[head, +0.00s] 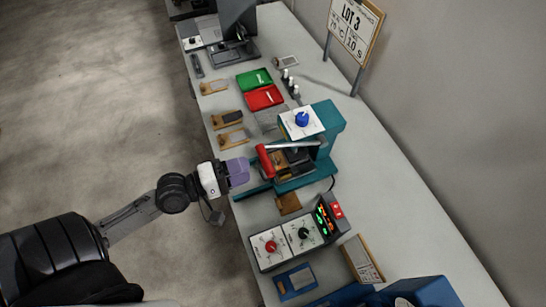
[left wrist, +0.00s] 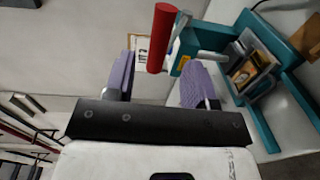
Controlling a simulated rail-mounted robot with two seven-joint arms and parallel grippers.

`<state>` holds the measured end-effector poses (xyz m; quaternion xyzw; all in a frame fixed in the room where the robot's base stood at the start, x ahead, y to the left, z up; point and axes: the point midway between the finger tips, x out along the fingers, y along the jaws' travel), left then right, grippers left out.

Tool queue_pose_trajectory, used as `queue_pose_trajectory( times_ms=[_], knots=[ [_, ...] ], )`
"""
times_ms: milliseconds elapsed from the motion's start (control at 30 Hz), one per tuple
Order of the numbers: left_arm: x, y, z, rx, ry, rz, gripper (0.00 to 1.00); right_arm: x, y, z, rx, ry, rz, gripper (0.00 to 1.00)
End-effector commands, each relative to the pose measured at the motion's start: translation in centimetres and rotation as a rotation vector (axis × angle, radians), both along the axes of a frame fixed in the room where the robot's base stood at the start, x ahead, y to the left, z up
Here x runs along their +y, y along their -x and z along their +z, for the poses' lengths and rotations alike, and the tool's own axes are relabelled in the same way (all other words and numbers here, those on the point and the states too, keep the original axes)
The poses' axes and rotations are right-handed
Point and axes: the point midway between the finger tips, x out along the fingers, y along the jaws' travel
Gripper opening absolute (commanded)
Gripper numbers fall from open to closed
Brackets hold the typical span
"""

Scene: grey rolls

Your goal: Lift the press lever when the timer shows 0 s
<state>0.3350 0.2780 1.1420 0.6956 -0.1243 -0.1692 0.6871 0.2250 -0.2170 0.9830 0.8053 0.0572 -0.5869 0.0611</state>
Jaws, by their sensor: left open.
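The teal press (head: 322,150) stands on the bench, and its lever ends in a red handle (head: 265,160). In the head view the lever lies low and roughly level across the press. My left gripper (head: 238,171), with purple fingers, is beside the handle on its left. In the left wrist view the open fingers (left wrist: 157,85) are apart, with the red handle (left wrist: 161,38) showing between and beyond them. They do not appear to grip it. The timer display (head: 327,216) has lit green and orange-red digits, too small to read. My right gripper is not in view.
A LOT 3 sign (head: 354,28) stands behind. Green and red trays (head: 263,97) lie farther along. The bench's right side is mostly clear.

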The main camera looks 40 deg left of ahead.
Motion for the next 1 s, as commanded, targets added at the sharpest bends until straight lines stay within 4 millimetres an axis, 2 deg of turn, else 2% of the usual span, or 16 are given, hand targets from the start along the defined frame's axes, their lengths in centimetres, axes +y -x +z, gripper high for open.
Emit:
queue_pose_trajectory(
  times_ms=[300,500,700,1000],
  knots=[
    [-1.9,-4.4,-0.2,-0.002,0.001,0.001,0.51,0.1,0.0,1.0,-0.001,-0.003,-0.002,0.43],
    [-2.8,-6.4,-0.4,-0.001,0.000,0.000,0.51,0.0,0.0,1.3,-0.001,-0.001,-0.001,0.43],
    [-3.3,-7.5,-0.5,-0.001,-0.002,0.001,0.51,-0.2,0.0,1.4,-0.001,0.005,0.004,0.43],
    [-3.5,-7.8,-0.6,0.000,-0.002,0.000,0.51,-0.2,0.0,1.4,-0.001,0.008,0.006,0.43]
  ],
)
